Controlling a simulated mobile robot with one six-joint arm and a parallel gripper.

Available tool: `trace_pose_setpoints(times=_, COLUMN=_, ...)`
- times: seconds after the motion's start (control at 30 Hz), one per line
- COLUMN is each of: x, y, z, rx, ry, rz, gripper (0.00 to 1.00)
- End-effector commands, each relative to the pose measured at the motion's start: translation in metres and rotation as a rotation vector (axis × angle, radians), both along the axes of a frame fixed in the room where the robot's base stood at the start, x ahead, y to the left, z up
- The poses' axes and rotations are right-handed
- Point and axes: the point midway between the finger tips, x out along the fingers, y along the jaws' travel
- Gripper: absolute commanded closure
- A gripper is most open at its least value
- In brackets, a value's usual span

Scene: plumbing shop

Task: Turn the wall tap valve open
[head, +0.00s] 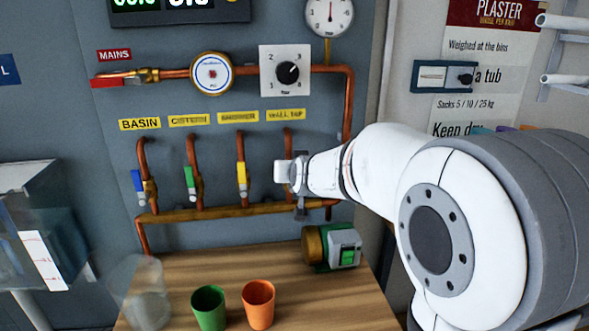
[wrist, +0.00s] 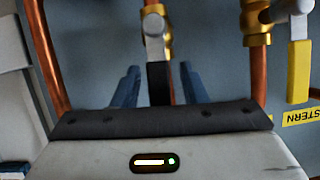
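The wall tap valve is on the rightmost of the copper branch pipes, below the yellow WALL TAP label (head: 285,115). In the head view my gripper and wrist hide its body and handle. In the wrist view its brass body (wrist: 154,22) shows, with a black lever handle (wrist: 158,82) in line with the pipe. My gripper (head: 290,172) is at this valve. In the wrist view its two blue-grey fingers (wrist: 158,86) stand on either side of the black handle, with a gap visible on each side. The gripper is open and grips nothing.
The neighbouring yellow-handled valve (head: 242,178) is close beside; green (head: 189,180) and blue (head: 138,183) ones stand farther left. A brass manifold (head: 220,213) runs below. The bench holds a green cup (head: 209,308), an orange cup (head: 258,305), a clear vessel (head: 147,300) and a pump-like unit (head: 338,246).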

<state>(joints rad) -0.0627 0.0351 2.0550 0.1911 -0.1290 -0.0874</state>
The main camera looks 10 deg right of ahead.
Motion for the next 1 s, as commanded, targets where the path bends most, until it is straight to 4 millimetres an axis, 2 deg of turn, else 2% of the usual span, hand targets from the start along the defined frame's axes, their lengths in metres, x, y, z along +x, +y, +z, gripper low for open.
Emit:
trace_pose_setpoints(times=0.23, x=-0.008, y=-0.001, z=0.005, rx=0.001, ry=-0.002, rz=-0.001, gripper=0.61)
trace_pose_setpoints(times=0.5, x=-0.047, y=-0.001, z=0.022, rx=0.001, ry=-0.003, rz=0.0, gripper=0.61)
trace_pose_setpoints(times=0.7, x=-0.067, y=-0.002, z=0.03, rx=0.0, ry=-0.001, rz=0.001, gripper=0.61)
trace_pose_setpoints(times=1.0, x=-0.072, y=-0.003, z=0.029, rx=0.0, ry=0.0, rz=-0.001, gripper=0.61)
